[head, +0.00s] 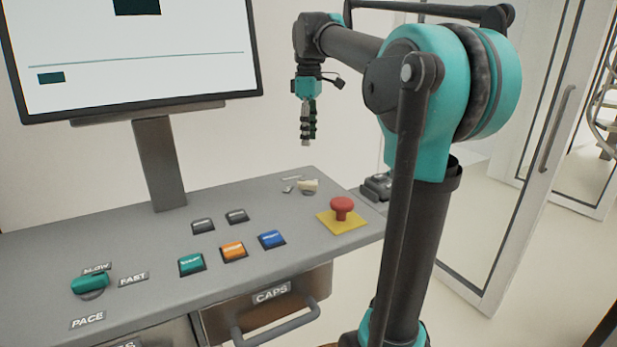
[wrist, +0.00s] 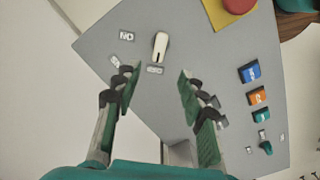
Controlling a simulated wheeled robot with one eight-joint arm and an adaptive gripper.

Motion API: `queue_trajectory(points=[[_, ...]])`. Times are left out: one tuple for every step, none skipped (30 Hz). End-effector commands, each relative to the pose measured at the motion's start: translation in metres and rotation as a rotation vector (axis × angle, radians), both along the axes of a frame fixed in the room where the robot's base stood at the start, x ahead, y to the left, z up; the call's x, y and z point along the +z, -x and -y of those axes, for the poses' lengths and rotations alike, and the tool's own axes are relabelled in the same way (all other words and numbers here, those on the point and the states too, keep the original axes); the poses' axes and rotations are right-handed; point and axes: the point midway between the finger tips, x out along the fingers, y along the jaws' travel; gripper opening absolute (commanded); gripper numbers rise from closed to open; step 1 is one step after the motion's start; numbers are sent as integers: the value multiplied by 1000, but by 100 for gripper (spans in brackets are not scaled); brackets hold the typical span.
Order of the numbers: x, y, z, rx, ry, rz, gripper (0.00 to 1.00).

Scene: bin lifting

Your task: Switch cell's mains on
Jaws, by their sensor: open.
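A cream rotary knob (head: 308,185) sits at the far right part of the grey console top. In the wrist view the knob (wrist: 160,45) stands nearly upright in the picture, with a dark mark at its lower end. A small label (wrist: 126,36) that seems to read ON upside down lies to its left. Another label (wrist: 155,71) lies just below it, too small to read surely. My gripper (head: 306,143) hangs above the console, pointing down, apart from the knob. Its fingers (wrist: 158,78) are spread and empty, with the knob beyond the gap between them.
A red mushroom button (head: 342,205) on a yellow plate stands close to the knob. Blue (head: 271,239), orange (head: 233,250) and green (head: 191,263) buttons and a green pace knob (head: 90,282) lie further left. A monitor (head: 130,55) rises behind. A drawer handle (head: 278,325) juts out in front.

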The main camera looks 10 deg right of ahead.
Motion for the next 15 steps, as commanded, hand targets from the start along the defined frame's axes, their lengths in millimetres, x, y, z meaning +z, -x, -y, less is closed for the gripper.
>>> queue_trajectory(points=[[-11, 0, 0, 0, 0, 0, 41], [-17, 0, 0, 0, 0, 0, 41], [-25, 0, 0, 0, 0, 0, 41], [-31, 0, 0, 0, 0, 0, 41], [-37, 0, 0, 0, 0, 0, 41], [-45, 0, 0, 0, 0, 0, 41], [-51, 0, 0, 0, 0, 0, 41], [-57, 0, 0, 0, 0, 0, 41], [-65, 0, 0, 0, 0, 0, 41], [-71, 0, 0, 0, 0, 0, 41], [-77, 0, 0, 0, 0, 0, 41], [-84, 0, 0, 0, 0, 0, 41], [-90, 0, 0, 0, 0, 0, 41], [-95, 0, 0, 0, 0, 0, 41], [-102, 0, 0, 0, 0, 0, 41]])
